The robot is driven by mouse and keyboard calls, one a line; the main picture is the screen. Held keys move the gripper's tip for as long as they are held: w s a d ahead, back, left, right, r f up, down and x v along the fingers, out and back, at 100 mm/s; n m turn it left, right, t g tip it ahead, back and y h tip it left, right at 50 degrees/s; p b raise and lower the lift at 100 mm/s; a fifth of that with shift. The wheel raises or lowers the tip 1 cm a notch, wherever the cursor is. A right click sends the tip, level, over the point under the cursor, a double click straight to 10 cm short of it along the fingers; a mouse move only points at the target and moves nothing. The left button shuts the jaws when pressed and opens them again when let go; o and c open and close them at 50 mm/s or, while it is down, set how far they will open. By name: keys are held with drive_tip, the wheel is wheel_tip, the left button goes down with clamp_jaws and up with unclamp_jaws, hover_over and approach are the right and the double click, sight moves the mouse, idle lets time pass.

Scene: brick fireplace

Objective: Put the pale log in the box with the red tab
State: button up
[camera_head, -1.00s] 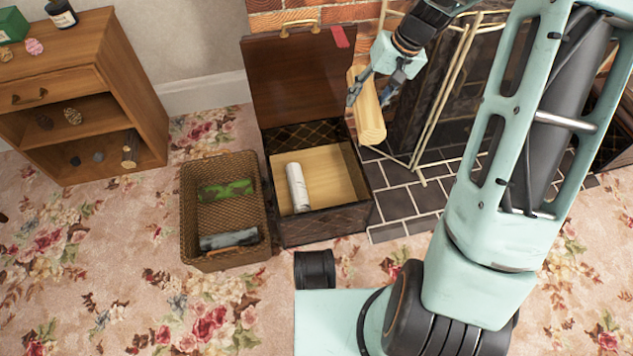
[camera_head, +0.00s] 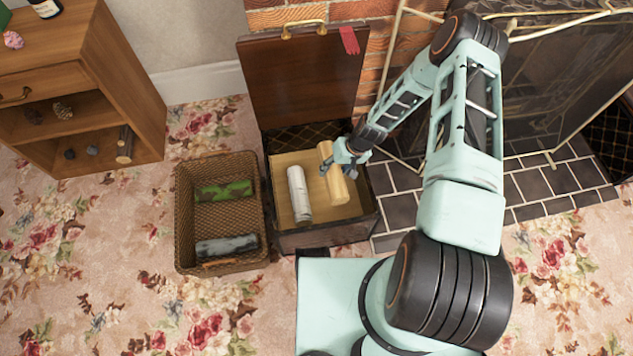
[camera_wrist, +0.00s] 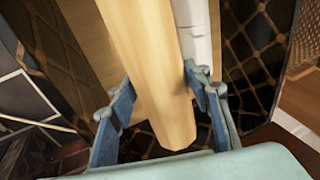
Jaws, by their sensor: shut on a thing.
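The pale log (camera_head: 335,178) is held upright-slanted over the open box in the head view. My gripper (camera_head: 338,163) is shut on it near its upper part. In the wrist view the log (camera_wrist: 152,70) runs between the two blue fingers of my gripper (camera_wrist: 155,105). The box with the red tab (camera_head: 300,237) stands open, its dark lid raised, with the red tab (camera_head: 349,41) at the lid's top right. A white birch-like log (camera_head: 299,195) lies inside on the left of the log. I cannot tell whether the pale log touches the box floor.
A wicker basket (camera_head: 258,240) stands left of the box, holding a green mossy log (camera_head: 223,191) and a grey log (camera_head: 227,246). A wooden shelf (camera_head: 100,55) is at the far left. The fireplace screen (camera_head: 545,85) and dark hearth tiles (camera_head: 555,180) are at the right.

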sight(342, 176)
drive_tip(key=x, duration=0.2)
drive_tip(key=s+b+x, duration=0.1)
drive_tip(key=x, duration=0.2)
drive_tip(key=d+b+x, duration=0.1)
drive_tip(key=x, duration=0.2)
drive_tip(key=shift+s+f, duration=0.15)
drive_tip(key=shift+f, duration=0.1)
drive_tip(key=shift+f+b, duration=1)
drive_tip(key=shift+f, duration=1.15)
drive_tip(key=shift+f, duration=0.1)
drive_tip(key=o, duration=1.5)
drive_tip(key=shift+d, duration=0.1)
drive_tip(key=p+v, duration=0.4)
drive_tip(key=v, duration=0.8)
drive_tip(key=shift+d, duration=0.15)
